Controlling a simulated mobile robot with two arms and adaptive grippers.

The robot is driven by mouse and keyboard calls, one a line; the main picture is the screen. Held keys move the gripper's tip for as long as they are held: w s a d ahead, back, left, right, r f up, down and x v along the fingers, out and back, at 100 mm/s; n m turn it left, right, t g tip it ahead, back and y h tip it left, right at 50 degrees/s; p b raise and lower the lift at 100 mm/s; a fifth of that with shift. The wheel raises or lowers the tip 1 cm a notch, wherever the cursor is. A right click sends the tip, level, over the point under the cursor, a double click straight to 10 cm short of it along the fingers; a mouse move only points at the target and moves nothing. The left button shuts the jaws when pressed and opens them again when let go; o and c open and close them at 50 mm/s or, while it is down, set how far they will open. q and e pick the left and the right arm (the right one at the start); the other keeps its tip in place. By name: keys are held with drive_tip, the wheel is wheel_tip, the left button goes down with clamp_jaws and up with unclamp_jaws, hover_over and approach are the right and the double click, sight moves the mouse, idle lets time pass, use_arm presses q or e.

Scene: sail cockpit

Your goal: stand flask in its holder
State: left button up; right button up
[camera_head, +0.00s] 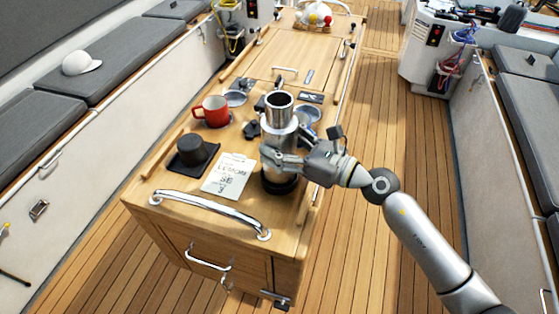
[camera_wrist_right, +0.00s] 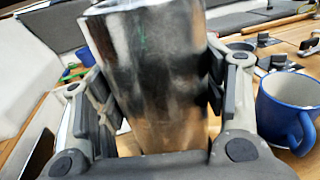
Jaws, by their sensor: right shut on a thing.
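The flask (camera_head: 279,113) is a tall silver cylinder with an open, dark top. It stands about upright over the near right part of the wooden table. My right gripper (camera_head: 279,160) is shut around its body, and the flask fills the space between the fingers in the right wrist view (camera_wrist_right: 155,75). A round black ring or base (camera_head: 284,185) shows around the flask's lower end. I cannot tell whether this is the holder or the flask's own foot, nor whether the flask rests on it. My left gripper is not in view.
A red mug (camera_head: 212,111), a black cup-like thing (camera_head: 192,149) and a paper note (camera_head: 229,176) lie left of the flask. A blue mug (camera_wrist_right: 288,108) stands close right of the gripper in the wrist view. A chrome rail (camera_head: 210,206) edges the table's near end.

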drive_tip(key=shift+f+b, duration=0.3)
drive_tip(key=shift+f, duration=1.8)
drive_tip(key=shift+f+b, duration=0.3)
drive_tip(key=shift+b, duration=0.05)
drive_tip(key=o, duration=1.3)
drive_tip(key=shift+o, duration=0.2)
drive_tip(key=shift+s, duration=0.1)
drive_tip(key=shift+r+p, duration=0.45)
drive_tip(key=shift+p, duration=0.1)
drive_tip(key=b+v, duration=0.5)
drive_tip(key=v, duration=0.7)
drive_tip(key=shift+f, duration=0.2)
